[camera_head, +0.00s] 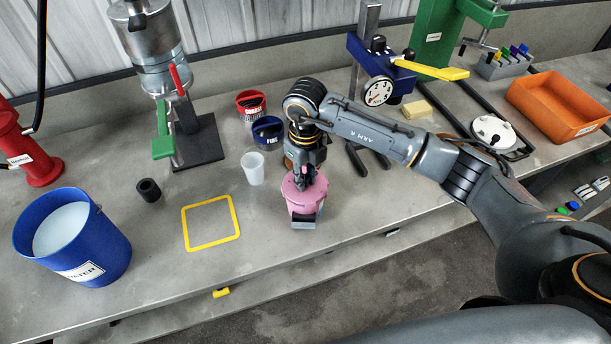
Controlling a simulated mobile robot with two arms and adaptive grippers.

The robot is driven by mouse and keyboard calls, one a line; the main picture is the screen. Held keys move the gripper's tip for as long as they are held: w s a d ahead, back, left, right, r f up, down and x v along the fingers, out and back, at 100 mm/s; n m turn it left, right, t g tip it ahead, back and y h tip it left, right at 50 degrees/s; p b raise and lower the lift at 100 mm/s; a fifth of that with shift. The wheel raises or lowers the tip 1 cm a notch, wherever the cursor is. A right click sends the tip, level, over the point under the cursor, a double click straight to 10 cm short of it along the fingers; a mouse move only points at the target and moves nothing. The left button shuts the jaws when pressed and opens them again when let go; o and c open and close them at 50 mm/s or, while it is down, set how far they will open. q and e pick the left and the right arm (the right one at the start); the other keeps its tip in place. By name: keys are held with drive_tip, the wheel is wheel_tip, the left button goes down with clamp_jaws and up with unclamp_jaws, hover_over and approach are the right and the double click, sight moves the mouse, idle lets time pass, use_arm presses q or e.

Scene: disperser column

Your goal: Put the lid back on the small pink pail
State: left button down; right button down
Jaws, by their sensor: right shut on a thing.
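The small pink pail (303,212) stands near the front edge of the bench, right of the yellow square outline. A pink lid (291,194) covers its top; I cannot tell from this angle whether it rests fully on the rim. My right gripper (303,184) points down from above and is shut on the lid at its middle. The fingers hide the part they hold. A dark piece shows low on the pail's front. My left gripper is not in view.
A white cup (253,168) stands just left of the pail. Red (250,103) and blue (267,131) small tubs are behind. A large blue water bucket (112,250) stands far left, an orange bin (561,101) right. The yellow outline (211,246) encloses bare bench.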

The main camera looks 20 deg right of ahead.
drive_tip(key=shift+f+b, duration=0.2)
drive_tip(key=shift+b, duration=0.3)
idle(1.2)
idle(0.3)
drive_tip(key=c, duration=0.7)
unclamp_jaws()
drive_tip(key=shift+r+p, duration=1.95)
drive_tip(key=shift+r, duration=1.6)
clamp_jaws()
